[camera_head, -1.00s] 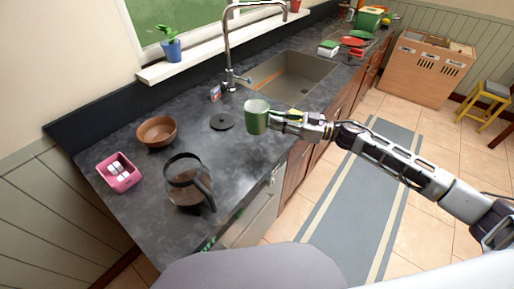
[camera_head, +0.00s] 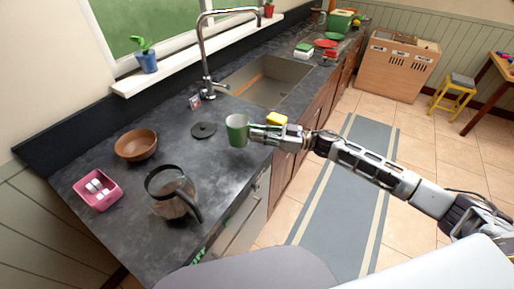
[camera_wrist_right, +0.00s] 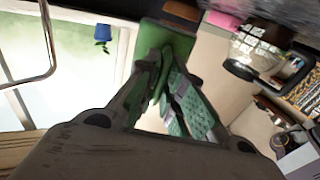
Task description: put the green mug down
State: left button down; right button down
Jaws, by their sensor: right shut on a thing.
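The green mug (camera_head: 237,132) is upright at the front edge of the dark counter (camera_head: 237,170), in front of the sink. Whether its base touches the counter I cannot tell. My right gripper (camera_head: 256,134) reaches in from the right and is shut on the mug's right side. In the right wrist view, the mug (camera_wrist_right: 180,43) fills the space beyond the gripper's fingers (camera_wrist_right: 160,80), which hide part of it. My left gripper is not in view.
A black disc (camera_head: 203,130) lies left of the mug. A glass coffee pot (camera_head: 172,196), a brown bowl (camera_head: 136,145) and a pink box (camera_head: 97,190) stand further left. A yellow sponge (camera_head: 277,118) sits just behind my gripper. The sink (camera_head: 265,80) lies beyond.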

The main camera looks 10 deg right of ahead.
jog(key=shift+f, duration=1.1)
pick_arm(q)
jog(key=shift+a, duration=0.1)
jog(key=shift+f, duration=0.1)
pick_arm(e)
jog(key=shift+f, duration=1.9)
jog(key=c, duration=1.5)
grip_release()
jog(key=shift+f, duration=0.1)
jog(key=shift+c, duration=0.2)
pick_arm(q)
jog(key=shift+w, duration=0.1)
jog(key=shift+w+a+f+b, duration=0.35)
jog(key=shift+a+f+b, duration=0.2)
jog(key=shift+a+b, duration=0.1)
pick_arm(e)
jog(key=v, duration=1.2)
